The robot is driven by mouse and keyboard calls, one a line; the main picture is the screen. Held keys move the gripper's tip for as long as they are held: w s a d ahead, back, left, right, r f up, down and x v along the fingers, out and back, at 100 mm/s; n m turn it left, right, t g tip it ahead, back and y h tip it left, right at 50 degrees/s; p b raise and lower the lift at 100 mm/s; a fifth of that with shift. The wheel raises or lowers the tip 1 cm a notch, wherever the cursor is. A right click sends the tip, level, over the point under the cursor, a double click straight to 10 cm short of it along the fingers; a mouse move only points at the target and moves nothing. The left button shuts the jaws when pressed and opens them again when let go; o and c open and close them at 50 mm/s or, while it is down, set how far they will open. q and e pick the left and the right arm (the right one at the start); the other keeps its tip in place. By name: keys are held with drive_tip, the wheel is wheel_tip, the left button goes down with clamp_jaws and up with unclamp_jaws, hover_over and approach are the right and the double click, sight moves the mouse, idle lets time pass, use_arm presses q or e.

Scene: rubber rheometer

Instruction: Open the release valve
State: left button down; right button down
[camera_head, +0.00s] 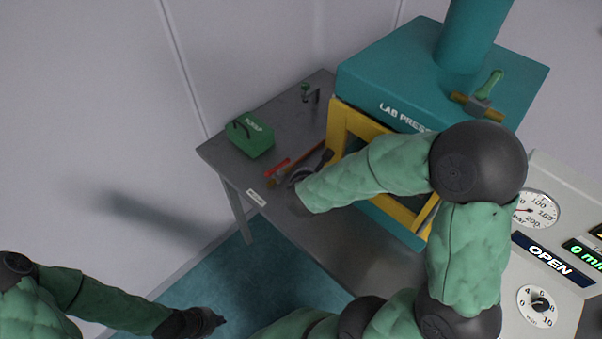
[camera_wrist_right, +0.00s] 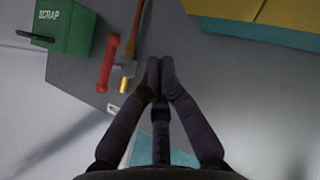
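A valve with a green lever handle and a brass body (camera_head: 485,92) sits on top of the teal lab press (camera_head: 390,75) at the upper right.
A green scrap box (camera_head: 250,136) stands on the grey table (camera_head: 285,115). A red-handled tool (camera_wrist_right: 108,63) and a wooden-handled tool (camera_wrist_right: 128,70) lie near my right gripper. The press has a yellow frame (camera_head: 337,130). A control panel (camera_head: 550,250) with gauge and "OPEN" display stands right.

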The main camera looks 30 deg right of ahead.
drive_tip(key=shift+s+d+r+p, duration=0.2)
drive_tip(key=shift+s+r+p, duration=0.15)
drive_tip(key=shift+s+r, duration=0.8)
drive_tip(key=shift+f, duration=0.1)
